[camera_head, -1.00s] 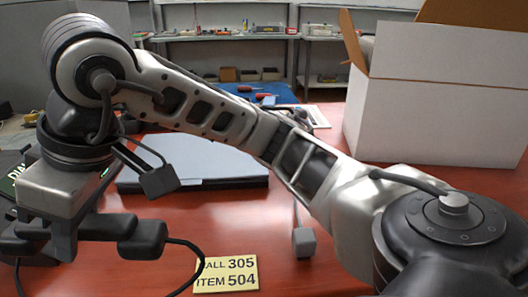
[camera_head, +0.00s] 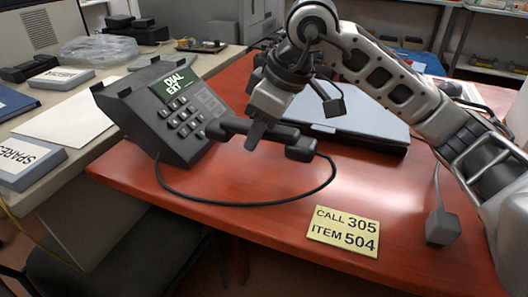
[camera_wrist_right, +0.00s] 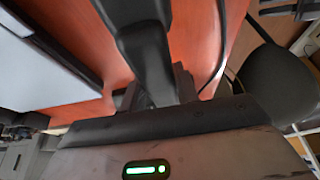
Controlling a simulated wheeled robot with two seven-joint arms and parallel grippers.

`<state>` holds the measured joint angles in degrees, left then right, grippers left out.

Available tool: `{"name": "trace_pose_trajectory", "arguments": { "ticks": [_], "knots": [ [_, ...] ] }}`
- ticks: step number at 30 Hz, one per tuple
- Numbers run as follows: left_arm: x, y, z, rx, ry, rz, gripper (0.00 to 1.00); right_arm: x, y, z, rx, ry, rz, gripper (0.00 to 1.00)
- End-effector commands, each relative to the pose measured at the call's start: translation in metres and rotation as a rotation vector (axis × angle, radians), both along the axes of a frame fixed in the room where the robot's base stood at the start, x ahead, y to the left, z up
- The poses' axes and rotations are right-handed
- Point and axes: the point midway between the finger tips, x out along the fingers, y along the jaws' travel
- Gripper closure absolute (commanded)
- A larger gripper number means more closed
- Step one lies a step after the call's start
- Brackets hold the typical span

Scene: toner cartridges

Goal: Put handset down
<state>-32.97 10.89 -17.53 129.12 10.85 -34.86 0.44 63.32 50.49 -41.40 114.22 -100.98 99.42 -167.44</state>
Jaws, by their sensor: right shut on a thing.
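The dark grey handset (camera_head: 292,143) is held crosswise in my right gripper (camera_head: 256,132), which is shut on it. It hangs above the red table, just right of the phone base (camera_head: 165,118), and seems clear of the tabletop. The base is dark, with a keypad and a screen reading "DIAL EXT". A black cord (camera_head: 250,203) loops from the base to the handset. In the right wrist view, the handset (camera_wrist_right: 143,40) stretches away from the gripper's fingers (camera_wrist_right: 155,95). My left gripper is not in view.
A yellow card (camera_head: 343,231) reading "CALL 305 ITEM 504" lies at the table's front. A closed grey laptop-like slab (camera_head: 350,118) lies behind the handset. A side desk at left holds paper (camera_head: 66,116) and a "SPARES" box (camera_head: 25,160).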

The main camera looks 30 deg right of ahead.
Motion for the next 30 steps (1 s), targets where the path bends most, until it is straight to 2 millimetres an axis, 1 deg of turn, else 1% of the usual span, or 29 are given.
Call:
{"name": "trace_pose_trajectory", "arguments": {
  "ticks": [1, 8, 10, 12, 15, 19, 23, 27, 28, 29, 30],
  "knots": [
    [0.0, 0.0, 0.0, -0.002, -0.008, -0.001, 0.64, 0.003, -0.004, -0.006, 0.001, 0.0, -0.002, 0.96],
    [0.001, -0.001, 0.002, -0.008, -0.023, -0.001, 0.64, 0.009, -0.011, -0.018, 0.001, -0.001, -0.001, 0.96],
    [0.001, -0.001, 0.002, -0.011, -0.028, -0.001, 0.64, 0.013, -0.015, -0.026, 0.001, 0.0, -0.002, 0.96],
    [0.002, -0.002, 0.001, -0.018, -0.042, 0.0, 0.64, 0.011, -0.014, -0.039, 0.001, 0.003, 0.001, 0.96],
    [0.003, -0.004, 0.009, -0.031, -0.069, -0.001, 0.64, 0.012, -0.014, -0.051, 0.001, 0.0, 0.0, 0.96],
    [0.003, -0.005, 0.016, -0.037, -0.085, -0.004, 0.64, 0.012, -0.013, -0.051, 0.002, -0.003, 0.001, 0.96],
    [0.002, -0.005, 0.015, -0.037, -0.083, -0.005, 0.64, 0.012, -0.013, -0.051, 0.002, -0.003, 0.001, 0.96],
    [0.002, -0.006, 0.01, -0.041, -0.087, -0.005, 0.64, 0.012, -0.013, -0.057, 0.002, -0.003, 0.001, 0.96],
    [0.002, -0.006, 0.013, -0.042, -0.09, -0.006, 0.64, 0.012, -0.013, -0.055, 0.001, -0.002, 0.001, 0.61],
    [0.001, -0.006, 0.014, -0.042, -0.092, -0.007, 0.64, 0.012, -0.013, -0.055, 0.001, -0.002, 0.001, 0.53],
    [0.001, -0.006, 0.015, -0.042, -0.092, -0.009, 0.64, 0.012, -0.013, -0.055, 0.0, -0.001, 0.001, 0.48]
  ]
}}
